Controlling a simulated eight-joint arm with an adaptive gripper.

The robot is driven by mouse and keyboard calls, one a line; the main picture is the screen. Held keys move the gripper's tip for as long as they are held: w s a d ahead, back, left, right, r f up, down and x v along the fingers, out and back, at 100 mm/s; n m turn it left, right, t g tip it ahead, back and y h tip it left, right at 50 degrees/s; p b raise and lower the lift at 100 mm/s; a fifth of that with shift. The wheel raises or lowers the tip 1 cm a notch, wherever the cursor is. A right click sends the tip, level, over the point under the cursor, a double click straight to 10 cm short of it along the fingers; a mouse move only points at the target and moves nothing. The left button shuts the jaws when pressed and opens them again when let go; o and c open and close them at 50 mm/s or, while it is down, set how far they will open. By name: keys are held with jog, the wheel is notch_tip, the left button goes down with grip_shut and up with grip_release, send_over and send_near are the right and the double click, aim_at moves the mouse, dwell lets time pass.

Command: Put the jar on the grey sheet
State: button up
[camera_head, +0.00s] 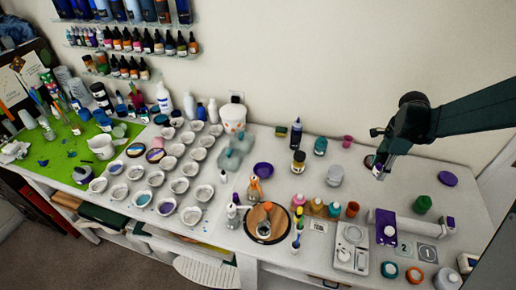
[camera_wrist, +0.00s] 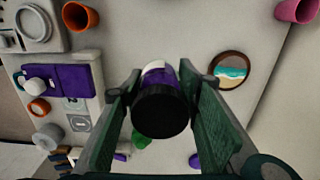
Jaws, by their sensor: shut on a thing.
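My gripper (camera_head: 382,165) is shut on a jar and holds it above the right part of the table. In the wrist view the jar (camera_wrist: 160,112) sits between the two fingers of the gripper (camera_wrist: 160,85); it has a black lid and a purple and white body. The grey sheet (camera_head: 420,260) is a small square marked 1, lying on the table to the lower right of the gripper. It also shows in the wrist view (camera_wrist: 79,124), left of the fingers, with nothing on it. The jar is apart from the sheet.
A paler sheet marked 2 (camera_head: 404,243) lies beside the grey one. A purple and white device (camera_head: 387,232) stands to its left, a green pot (camera_head: 422,204) behind it. Orange and teal rings (camera_head: 414,275) lie in front. Many cups crowd the table's left half.

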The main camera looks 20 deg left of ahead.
aim_at(384, 156)
jog(key=shift+w+a+r, duration=0.1)
jog(key=shift+a+r, duration=0.1)
jog(key=shift+r, duration=0.7)
jog(key=shift+s+a+r, duration=0.1)
jog(key=shift+a+r, duration=0.05)
jog(key=shift+r, duration=0.8)
jog(key=shift+w+a+r, duration=0.1)
jog(key=shift+a+r, duration=0.1)
jog(key=shift+r, duration=0.7)
jog(key=a, duration=1)
jog(key=w+a, duration=0.1)
jog(key=a, duration=2.1)
jog(key=shift+w+a+p, duration=0.25)
jog(key=shift+p, duration=0.15)
jog(key=s+a, duration=0.5)
jog(key=a, duration=0.6)
jog(key=s+a, duration=0.5)
jog(key=a, duration=0.7)
jog(key=s+a, duration=0.5)
jog(key=a, duration=0.6)
jog(key=shift+s+a+f+p, duration=0.1)
jog(key=shift+f+p, duration=0.05)
jog(key=shift+f, duration=1.15)
jog(key=shift+a+f+p, duration=0.1)
jog(key=shift+f+p, duration=0.05)
jog(key=shift+f, duration=1.15)
